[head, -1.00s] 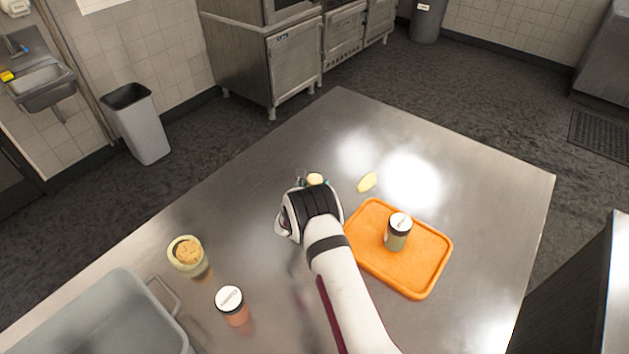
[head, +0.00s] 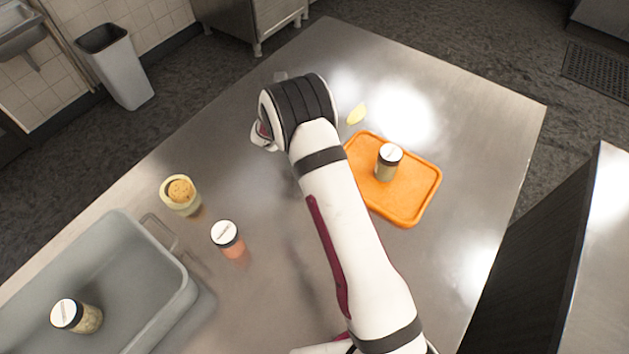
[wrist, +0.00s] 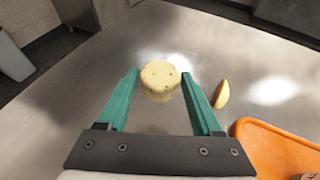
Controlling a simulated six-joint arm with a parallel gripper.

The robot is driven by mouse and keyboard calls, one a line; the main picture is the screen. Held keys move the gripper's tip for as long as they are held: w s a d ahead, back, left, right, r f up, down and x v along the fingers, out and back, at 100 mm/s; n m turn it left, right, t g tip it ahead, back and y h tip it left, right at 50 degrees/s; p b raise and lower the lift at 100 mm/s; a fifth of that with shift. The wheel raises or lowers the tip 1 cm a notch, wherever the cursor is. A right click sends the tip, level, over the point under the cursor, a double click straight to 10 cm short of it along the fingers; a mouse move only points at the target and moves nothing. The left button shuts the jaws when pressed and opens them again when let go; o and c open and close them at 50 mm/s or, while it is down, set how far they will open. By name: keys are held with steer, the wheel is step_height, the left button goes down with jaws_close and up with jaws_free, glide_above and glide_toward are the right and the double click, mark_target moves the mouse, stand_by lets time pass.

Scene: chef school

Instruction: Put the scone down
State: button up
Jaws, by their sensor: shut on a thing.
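The scone (wrist: 160,78) is a pale, round, thick piece between the teal fingers of my gripper (wrist: 159,75) in the wrist view. My gripper is shut on it, over the steel table (wrist: 60,125). I cannot tell whether the scone's underside touches the table. In the head view my gripper's dark-banded wrist hides the scone and most of the fingers.
A yellow wedge (head: 356,114) lies right of my gripper. An orange tray (head: 408,205) holds a jar (head: 387,165). A filled cup (head: 181,196), a red-orange jar (head: 228,240) and a grey bin (head: 150,285) holding another jar (head: 78,316) stand left. Bare table surrounds my gripper.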

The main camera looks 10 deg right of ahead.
steer(key=shift+m+g+h, duration=0.6)
steer(key=shift+m+h, duration=0.2)
steer(key=s+a, duration=0.1)
steer(key=s, duration=0.1)
steer(key=s+a+f, duration=0.1)
steer(key=s, duration=0.1)
steer(key=s+a+f, duration=0.1)
steer(key=s, duration=0.1)
steer(key=shift+s, duration=0.1)
steer(key=s, duration=0.3)
steer(key=s+f+m+h, duration=0.1)
steer(key=s, duration=0.2)
steer(key=s+a+m+g+h, duration=0.1)
steer(key=s, duration=0.2)
steer(key=shift+s+f, duration=0.1)
steer(key=shift+f, duration=0.05)
steer(key=s+d+r+m+g+h, duration=0.1)
steer(key=s+m+g, duration=0.1)
steer(key=s, duration=0.5)
steer(key=s+d+r+m+g+h, duration=0.1)
steer(key=s+d+m+h, duration=0.1)
steer(key=s, duration=0.5)
steer(key=shift+g, duration=0.3)
steer(key=f, duration=0.3)
steer(key=s+f, duration=0.1)
steer(key=f, duration=0.3)
steer(key=shift+s+f, duration=0.2)
steer(key=shift+f, duration=0.25)
steer(key=shift+f, duration=0.1)
